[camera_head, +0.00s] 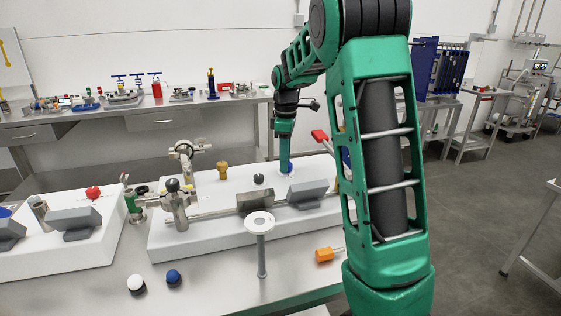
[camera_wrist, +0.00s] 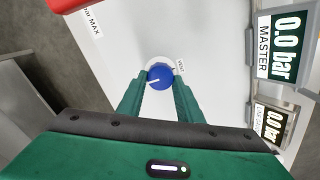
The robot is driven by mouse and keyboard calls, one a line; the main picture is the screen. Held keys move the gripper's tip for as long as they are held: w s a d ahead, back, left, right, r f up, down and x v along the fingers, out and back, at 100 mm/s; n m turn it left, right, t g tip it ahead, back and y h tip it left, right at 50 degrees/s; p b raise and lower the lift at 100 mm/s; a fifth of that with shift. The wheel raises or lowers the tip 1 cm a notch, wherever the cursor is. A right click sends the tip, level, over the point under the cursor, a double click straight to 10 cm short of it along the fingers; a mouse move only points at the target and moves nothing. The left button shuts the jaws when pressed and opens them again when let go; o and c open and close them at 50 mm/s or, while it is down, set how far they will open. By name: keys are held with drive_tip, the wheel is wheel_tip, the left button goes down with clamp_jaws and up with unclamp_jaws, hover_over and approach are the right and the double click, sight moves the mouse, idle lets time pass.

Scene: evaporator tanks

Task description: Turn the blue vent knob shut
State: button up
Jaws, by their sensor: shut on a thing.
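The blue vent knob (camera_wrist: 160,77) sits on the white panel in the wrist view, beside a small label reading VENT. It carries a white pointer line that runs roughly sideways, slightly tilted. My gripper (camera_wrist: 158,90) has its two green fingers shut on the knob, one on each side. In the head view my gripper (camera_head: 286,160) reaches down to the white block, and only a little of the blue knob (camera_head: 287,169) shows at the fingertips.
A red handle (camera_head: 320,136) stands just right of my gripper. Grey display boxes (camera_head: 307,194) and a flanged post (camera_head: 260,222) stand in front. A black knob (camera_head: 258,179) and a brass-coloured knob (camera_head: 222,170) are to the left. Loose white and blue knobs (camera_head: 173,277) lie on the table.

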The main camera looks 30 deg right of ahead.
drive_tip(key=shift+d, duration=0.4)
drive_tip(key=o, duration=1)
drive_tip(key=shift+d, duration=0.1)
drive_tip(key=shift+o, duration=0.2)
drive_tip(key=shift+a, duration=0.25)
drive_tip(key=shift+r, duration=0.1)
wheel_tip(320, 180, up, 10)
drive_tip(key=shift+r, duration=0.25)
drive_tip(key=shift+w, duration=0.1)
